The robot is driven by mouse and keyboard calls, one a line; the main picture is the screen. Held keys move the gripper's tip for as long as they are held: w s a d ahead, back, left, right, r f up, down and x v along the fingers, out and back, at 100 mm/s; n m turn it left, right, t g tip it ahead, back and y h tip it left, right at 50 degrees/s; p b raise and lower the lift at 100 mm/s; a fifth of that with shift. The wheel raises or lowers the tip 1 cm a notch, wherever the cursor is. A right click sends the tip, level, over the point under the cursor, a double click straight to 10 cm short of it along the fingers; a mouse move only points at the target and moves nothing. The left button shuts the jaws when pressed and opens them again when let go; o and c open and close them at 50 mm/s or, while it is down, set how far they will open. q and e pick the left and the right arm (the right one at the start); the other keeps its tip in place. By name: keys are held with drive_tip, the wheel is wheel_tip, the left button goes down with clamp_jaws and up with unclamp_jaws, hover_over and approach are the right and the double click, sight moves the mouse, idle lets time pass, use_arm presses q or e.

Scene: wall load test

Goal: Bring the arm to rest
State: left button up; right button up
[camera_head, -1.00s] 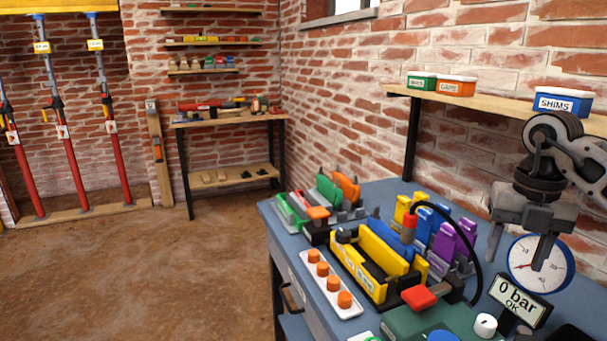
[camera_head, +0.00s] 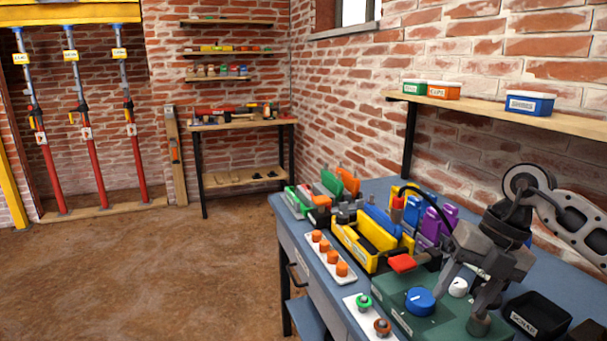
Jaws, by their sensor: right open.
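My right arm (camera_head: 575,215) comes in from the right edge of the view. My right gripper (camera_head: 460,305) is open and empty, its two fingers pointing down over the green panel (camera_head: 402,308) on the blue workbench. The fingers are near the blue knob (camera_head: 421,300) and the white knob (camera_head: 458,287); whether a fingertip touches the panel I cannot tell. My left gripper is not in view.
A yellow holder (camera_head: 352,243), orange-capped pegs (camera_head: 325,247) and a red lever (camera_head: 402,263) stand left of the gripper. A black tray (camera_head: 538,312) lies to its right. A shelf (camera_head: 480,108) with small bins is above. The floor (camera_head: 150,270) at left is clear.

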drive_tip(key=s+a+f+m+t+y, duration=0.1)
drive_tip(key=s+a+t+y, duration=0.15)
drive_tip(key=a+y, duration=0.75)
drive_tip(key=s+a+f+m+t+y, duration=0.1)
drive_tip(key=s+a+m+y, duration=0.3)
drive_tip(key=a, duration=1)
drive_tip(key=w+d+f+m+t+h, duration=0.1)
drive_tip(key=d+f+m+t+h, duration=0.2)
drive_tip(key=m+t, duration=0.45)
drive_tip(key=w+d+f+m+t+h, duration=0.1)
drive_tip(key=d+f+m+t+h, duration=0.2)
drive_tip(key=m+t, duration=0.4)
drive_tip(key=s+d+f+m+g+h, duration=0.1)
drive_tip(key=s+f+m+g+h, duration=0.3)
drive_tip(key=f, duration=0.4)
drive_tip(key=s+d+f+m+g+h, duration=0.2)
drive_tip(key=s+f+m+g+h, duration=0.1)
drive_tip(key=s+f+m, duration=0.3)
wheel_tip(320, 180, down, 3)
drive_tip(key=shift+s+d+f+m+g+h, duration=0.15)
drive_tip(key=shift+s+d+m+g+h, duration=0.2)
drive_tip(key=shift+s+h, duration=0.65)
drive_tip(key=shift+s+a, duration=0.15)
